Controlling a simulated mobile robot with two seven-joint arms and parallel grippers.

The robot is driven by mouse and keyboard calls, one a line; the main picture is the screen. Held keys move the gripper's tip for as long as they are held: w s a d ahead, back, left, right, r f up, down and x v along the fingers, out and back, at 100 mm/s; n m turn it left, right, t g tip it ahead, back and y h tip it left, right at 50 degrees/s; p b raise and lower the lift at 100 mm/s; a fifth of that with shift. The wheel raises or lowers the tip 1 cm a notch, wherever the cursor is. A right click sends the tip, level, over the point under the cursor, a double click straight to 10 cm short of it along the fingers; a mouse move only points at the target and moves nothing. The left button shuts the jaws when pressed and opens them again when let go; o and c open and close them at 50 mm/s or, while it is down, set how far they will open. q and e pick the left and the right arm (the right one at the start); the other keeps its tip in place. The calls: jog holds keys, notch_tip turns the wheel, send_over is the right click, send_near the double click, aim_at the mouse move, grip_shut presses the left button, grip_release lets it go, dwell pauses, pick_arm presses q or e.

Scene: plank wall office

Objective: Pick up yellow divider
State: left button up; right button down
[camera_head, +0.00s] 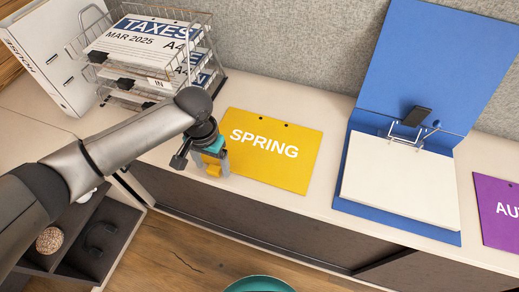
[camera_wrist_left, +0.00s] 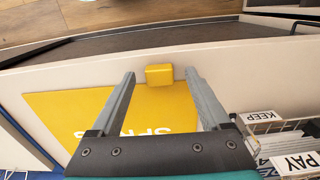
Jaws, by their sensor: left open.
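The yellow divider (camera_head: 280,168), marked SPRING, lies flat on the cabinet top, with two small holes along its back edge. In the left wrist view the divider (camera_wrist_left: 65,108) shows partly, with its small yellow tab (camera_wrist_left: 159,75) sticking out from one edge. My left gripper (camera_head: 211,166) is over the divider's left end, and its arm comes in from the left. In the wrist view its two fingers (camera_wrist_left: 159,73) are apart, one on each side of the tab, with nothing clamped. I cannot tell the exact height of the fingertips. My right gripper is not in view.
An open blue binder (camera_head: 447,238) with white sheets stands right of the divider. A purple divider (camera_head: 500,222) lies beyond it. A wire tray rack (camera_head: 205,42) and a white binder (camera_head: 40,62) stand at the back left. The cabinet's front edge is close.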

pick_arm(q)
jog(key=shift+f, duration=0.35)
jog(key=shift+c, duration=0.2)
grip_shut()
dwell(0.5)
